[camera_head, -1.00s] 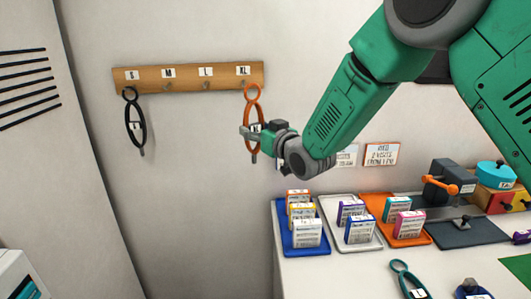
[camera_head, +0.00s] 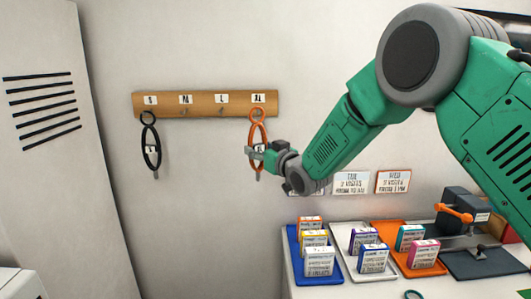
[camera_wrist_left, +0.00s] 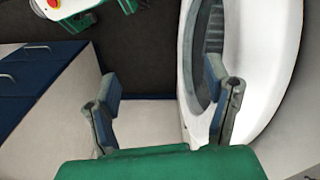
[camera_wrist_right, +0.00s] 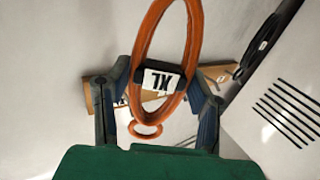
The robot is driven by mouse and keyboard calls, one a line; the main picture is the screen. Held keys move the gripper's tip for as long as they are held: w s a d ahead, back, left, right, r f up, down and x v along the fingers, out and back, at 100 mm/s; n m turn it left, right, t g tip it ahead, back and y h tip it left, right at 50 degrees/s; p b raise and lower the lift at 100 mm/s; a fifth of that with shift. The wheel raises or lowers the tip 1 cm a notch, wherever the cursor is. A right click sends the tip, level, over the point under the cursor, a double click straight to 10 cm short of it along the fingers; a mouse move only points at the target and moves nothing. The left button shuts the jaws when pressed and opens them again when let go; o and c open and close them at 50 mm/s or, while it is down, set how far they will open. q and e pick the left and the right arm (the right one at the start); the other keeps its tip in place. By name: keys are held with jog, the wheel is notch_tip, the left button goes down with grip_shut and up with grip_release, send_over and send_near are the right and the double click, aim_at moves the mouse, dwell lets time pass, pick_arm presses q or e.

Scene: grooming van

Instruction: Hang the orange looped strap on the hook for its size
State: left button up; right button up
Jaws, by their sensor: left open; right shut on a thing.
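The orange looped strap (camera_head: 264,132) hangs upright in front of the wall rack's right end, its small top ring over the XL hook spot. I cannot tell whether the ring is around the hook. My right gripper (camera_head: 257,152) is shut on the strap's lower loop; the right wrist view shows its XL tag (camera_wrist_right: 161,82) between the fingers. The wooden rack (camera_head: 205,107) has hooks labelled S, M, L and XL. The XL hook is hidden behind the strap. My left gripper (camera_wrist_left: 160,80) is open and empty, out of the head view.
A black looped strap (camera_head: 157,146) hangs at the S hook. The M and L hooks are bare. Below right, a counter carries blue (camera_head: 291,262), white and orange trays with small boxes. A vented cabinet (camera_head: 45,190) stands left. The left wrist view shows a white tub (camera_wrist_left: 275,75).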

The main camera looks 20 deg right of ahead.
jog(key=shift+w+a, duration=0.4)
jog(key=shift+w, duration=0.15)
jog(key=shift+w+d, duration=0.1)
jog(key=shift+w, duration=0.2)
jog(key=shift+w+d+f, duration=0.1)
jog(key=shift+w+d, duration=0.25)
jog(key=shift+d, duration=0.3)
jog(key=shift+w+d+f, duration=0.1)
jog(key=shift+w+d, duration=0.2)
jog(key=shift+d, duration=0.3)
jog(key=shift+c, duration=1.1)
jog(key=shift+w+d, duration=0.35)
jog(key=shift+d, duration=0.05)
grip_shut()
jog(key=shift+w+a+f+b, duration=0.25)
jog(key=shift+a+b, duration=0.05)
jog(key=shift+a, duration=0.15)
jog(key=shift+w+a+f, duration=0.35)
jog(key=shift+w+f, duration=0.05)
jog(key=shift+w, duration=0.15)
jog(key=shift+s+d, duration=0.15)
jog(key=shift+d, duration=0.3)
jog(key=shift+a+f, duration=0.1)
jog(key=shift+a, duration=0.05)
